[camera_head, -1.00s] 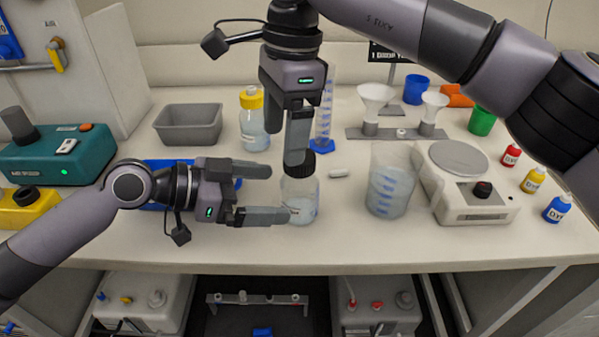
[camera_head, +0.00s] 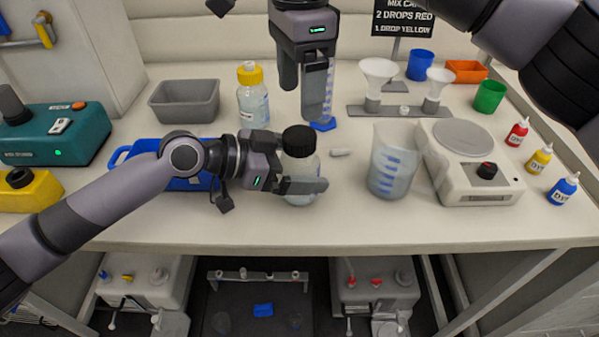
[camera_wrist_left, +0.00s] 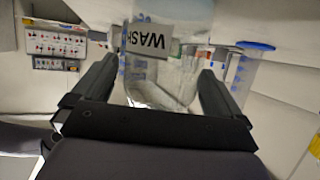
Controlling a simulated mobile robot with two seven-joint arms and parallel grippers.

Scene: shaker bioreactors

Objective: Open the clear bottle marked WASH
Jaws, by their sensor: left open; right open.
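The clear bottle marked WASH (camera_head: 301,164) stands upright on the bench with its black cap (camera_head: 299,141) on. Its WASH label (camera_wrist_left: 149,40) shows in the left wrist view, where the bottle is between the two fingers. My left gripper (camera_head: 305,178) is open around the bottle's body from the left, one finger in front; the other finger is mostly hidden behind the bottle in the head view. I cannot tell whether the fingers touch it. My right gripper (camera_head: 302,104) is open and empty, pointing down above and behind the cap, clear of it.
A yellow-capped bottle (camera_head: 252,97) and a grey bin (camera_head: 184,101) stand behind. A beaker (camera_head: 394,162) and a scale (camera_head: 464,160) stand to the right, with a small white stir bar (camera_head: 340,153) between bottle and beaker. A blue tray (camera_head: 133,152) lies behind my left arm.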

